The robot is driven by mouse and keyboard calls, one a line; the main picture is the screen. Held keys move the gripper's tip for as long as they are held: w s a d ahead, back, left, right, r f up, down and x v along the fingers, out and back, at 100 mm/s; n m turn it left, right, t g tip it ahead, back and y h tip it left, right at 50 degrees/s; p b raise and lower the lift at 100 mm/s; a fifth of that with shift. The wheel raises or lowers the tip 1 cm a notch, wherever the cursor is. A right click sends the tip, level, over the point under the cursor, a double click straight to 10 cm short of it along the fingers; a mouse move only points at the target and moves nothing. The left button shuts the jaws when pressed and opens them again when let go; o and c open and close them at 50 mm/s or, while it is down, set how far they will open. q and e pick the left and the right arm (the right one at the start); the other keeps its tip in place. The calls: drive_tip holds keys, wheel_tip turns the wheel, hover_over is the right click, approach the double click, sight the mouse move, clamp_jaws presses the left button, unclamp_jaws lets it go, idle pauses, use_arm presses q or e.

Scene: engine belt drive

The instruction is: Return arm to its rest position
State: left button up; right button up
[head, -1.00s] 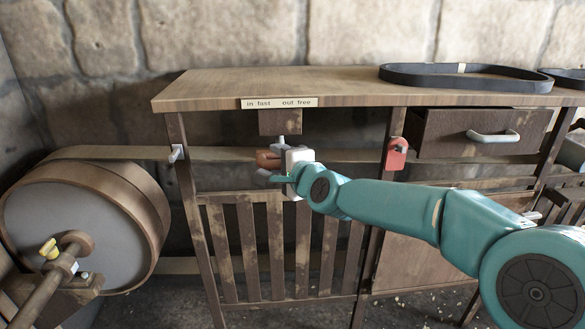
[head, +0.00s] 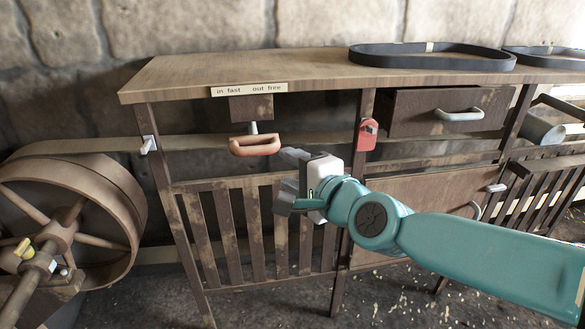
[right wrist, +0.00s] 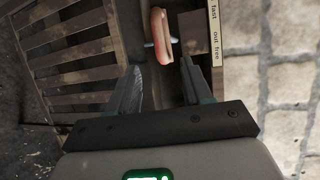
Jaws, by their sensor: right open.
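My right arm (head: 470,245) is teal and comes in from the lower right of the head view. Its gripper (head: 283,180) is open and empty, just right of and below an orange-red handle (head: 255,146) under the bench top. The handle hangs by a light pin below a wooden block (head: 250,108) and is apart from the fingers. In the right wrist view the two fingers (right wrist: 160,85) are spread, with the handle (right wrist: 160,36) beyond them. My left gripper is not in view.
A label (head: 249,90) reads "in fast out free". The wooden bench top (head: 220,72) carries black belts (head: 430,58). A large spoked wheel (head: 65,205) with a belt stands left. A red bracket (head: 367,134), a drawer (head: 480,108) and a slatted gate (head: 260,235) are close by.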

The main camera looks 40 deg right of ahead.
idle(0.3)
drive_tip(key=w+a+f+n+g+y, duration=0.2)
drive_tip(key=a+f+g, duration=0.2)
drive_tip(key=f, duration=1)
drive_tip(key=w+a+f+n+g+y, duration=0.1)
drive_tip(key=w+a+f+g+y, duration=0.2)
drive_tip(key=f, duration=1)
drive_tip(key=s+a+f+n+g+y, duration=0.1)
drive_tip(key=s+a+f+n+g, duration=0.45)
drive_tip(key=s+f, duration=0.6)
drive_tip(key=s+a+f+n+g, duration=0.3)
drive_tip(key=s+a+f+n, duration=0.45)
drive_tip(key=f, duration=0.65)
wheel_tip(320, 180, up, 22)
drive_tip(key=a+n+p, duration=0.1)
drive_tip(key=n+p, duration=0.1)
drive_tip(key=p, duration=2)
drive_tip(key=shift+s+a+r+n+y, duration=0.15)
drive_tip(key=shift+a+r+n+y, duration=0.1)
drive_tip(key=shift+n+y, duration=0.05)
